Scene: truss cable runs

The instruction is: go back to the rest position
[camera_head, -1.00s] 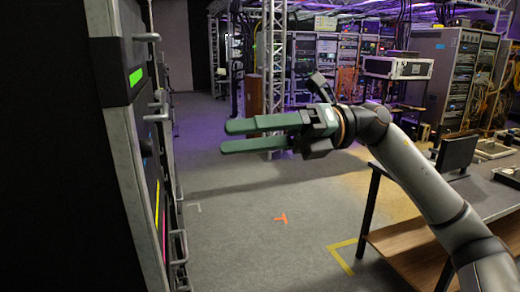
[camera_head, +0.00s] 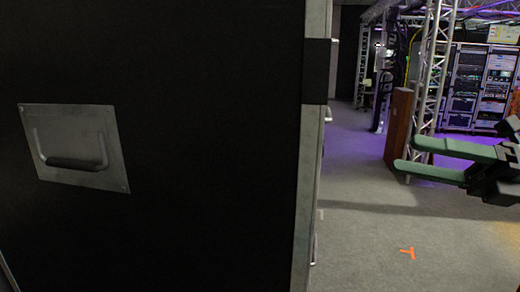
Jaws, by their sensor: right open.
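My right gripper (camera_head: 425,162) shows at the right edge of the head view. Its two green fingers point left and stand apart, with nothing between them. It is in the air over the grey floor, to the right of a large black case. Most of my right arm is outside the picture. My left gripper is not in view.
The large black case (camera_head: 215,150) with a metal edge fills the left and middle, close by. A recessed handle (camera_head: 75,162) is on its side. Grey floor (camera_head: 360,235) with an orange mark (camera_head: 408,253) is open at right. A truss post (camera_head: 432,70) and equipment racks (camera_head: 482,80) stand behind.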

